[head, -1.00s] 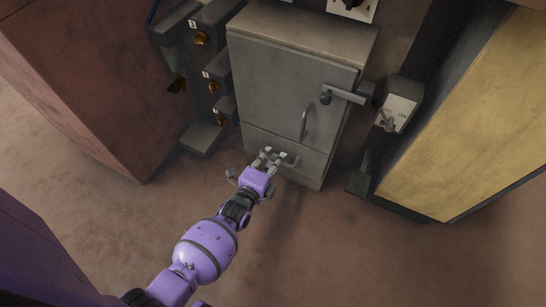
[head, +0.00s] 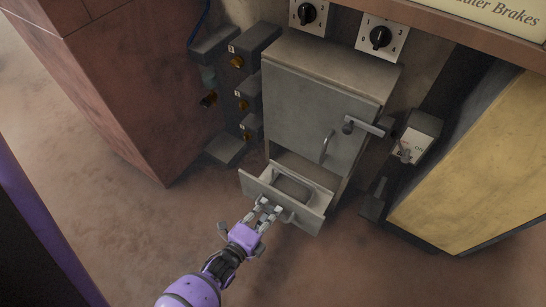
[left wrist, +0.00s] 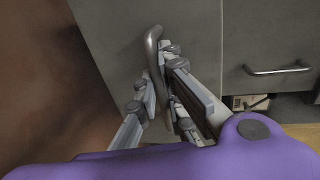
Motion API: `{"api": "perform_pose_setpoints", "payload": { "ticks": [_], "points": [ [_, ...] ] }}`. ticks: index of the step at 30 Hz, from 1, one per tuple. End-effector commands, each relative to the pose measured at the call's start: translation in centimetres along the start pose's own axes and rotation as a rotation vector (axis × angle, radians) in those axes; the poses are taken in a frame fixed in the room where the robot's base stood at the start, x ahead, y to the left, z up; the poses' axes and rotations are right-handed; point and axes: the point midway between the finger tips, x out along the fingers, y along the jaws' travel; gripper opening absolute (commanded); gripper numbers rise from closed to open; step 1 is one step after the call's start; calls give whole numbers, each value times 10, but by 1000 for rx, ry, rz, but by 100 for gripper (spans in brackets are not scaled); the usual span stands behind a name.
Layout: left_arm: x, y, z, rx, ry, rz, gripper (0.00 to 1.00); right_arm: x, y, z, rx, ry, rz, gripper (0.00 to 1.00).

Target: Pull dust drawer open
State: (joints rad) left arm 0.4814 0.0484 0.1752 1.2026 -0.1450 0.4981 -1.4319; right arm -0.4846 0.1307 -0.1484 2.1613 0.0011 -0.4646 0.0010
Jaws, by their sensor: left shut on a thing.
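The dust drawer (head: 310,224) at the bottom of the grey cabinet stands partly pulled out, and its open top shows a recess inside. My left gripper (head: 264,207) is at the front of the drawer, shut on the drawer handle (head: 286,216). In the left wrist view the fingers (left wrist: 170,95) close around the curved metal bar of the handle (left wrist: 152,58), against the drawer front (left wrist: 108,40). The fingers hide part of the handle. My right gripper is in neither view.
The cabinet door (head: 305,112) above is shut, with a vertical handle (head: 325,147) and a lever latch (head: 362,127). A switch box (head: 417,137) and yellow panel (head: 470,165) stand right, a reddish block (head: 105,85) left. The floor before the drawer is clear.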

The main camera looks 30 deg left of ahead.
Motion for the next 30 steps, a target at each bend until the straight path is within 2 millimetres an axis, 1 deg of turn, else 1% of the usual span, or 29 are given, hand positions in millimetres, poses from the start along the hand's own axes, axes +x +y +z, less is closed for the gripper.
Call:
{"api": "perform_pose_setpoints", "payload": {
  "ticks": [3,12,13,17,24,26,28,30],
  "points": [
    [-4,1,0,-1,0,0,0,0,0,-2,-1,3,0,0],
    [-7,3,0,-1,0,2,0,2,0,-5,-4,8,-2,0],
    [-7,3,0,-1,0,2,10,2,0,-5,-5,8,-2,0],
    [-7,3,0,0,0,2,27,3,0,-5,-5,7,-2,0],
    [-5,2,0,0,0,0,28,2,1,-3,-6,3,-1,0],
    [-5,2,0,0,0,0,28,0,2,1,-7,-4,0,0],
    [-9,2,0,0,0,1,28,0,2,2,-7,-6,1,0],
    [-16,2,0,1,-1,2,28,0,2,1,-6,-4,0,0]
  ]
}}
